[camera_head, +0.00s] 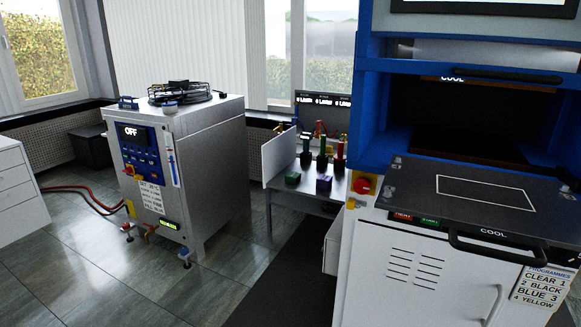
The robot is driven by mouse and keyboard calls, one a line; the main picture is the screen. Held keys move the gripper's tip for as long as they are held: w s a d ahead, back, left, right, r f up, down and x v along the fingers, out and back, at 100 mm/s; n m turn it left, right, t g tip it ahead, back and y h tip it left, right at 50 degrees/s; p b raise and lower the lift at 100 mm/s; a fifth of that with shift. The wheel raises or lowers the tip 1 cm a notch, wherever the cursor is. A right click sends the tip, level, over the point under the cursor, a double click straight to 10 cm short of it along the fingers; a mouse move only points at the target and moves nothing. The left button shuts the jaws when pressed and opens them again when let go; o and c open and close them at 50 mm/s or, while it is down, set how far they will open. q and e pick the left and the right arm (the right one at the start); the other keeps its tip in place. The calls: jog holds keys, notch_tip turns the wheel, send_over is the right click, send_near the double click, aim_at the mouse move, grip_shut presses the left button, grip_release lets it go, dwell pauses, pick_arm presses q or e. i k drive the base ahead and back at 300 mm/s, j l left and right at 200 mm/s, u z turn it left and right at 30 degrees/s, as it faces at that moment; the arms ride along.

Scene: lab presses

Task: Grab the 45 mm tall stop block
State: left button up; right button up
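On a small grey bench (300,196) between the two machines lie two small blocks. One block (292,178) looks green and purple. The other block (324,184) is purple and sits nearer the press. Several coloured upright tools (322,160), with green and red parts, stand just behind them. The blocks are too small in the picture to read a height, so I cannot tell which, if either, is the 45 mm stop block. Neither of my grippers is in view.
A blue-framed press (375,105) with a white front and a black handle (490,244) stands close at the right. A white cabinet machine (205,170) reading OFF stands left, with red hoses (75,190) on the floor. Tiled floor (110,270) is clear in front.

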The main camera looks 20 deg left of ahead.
aim_at(324, 183)
jog(key=i+j+u, duration=0.2)
jog(key=i+j, duration=0.2)
jog(key=i+j+u, duration=0.15)
jog(key=i+j, duration=0.15)
jog(key=i, duration=0.3)
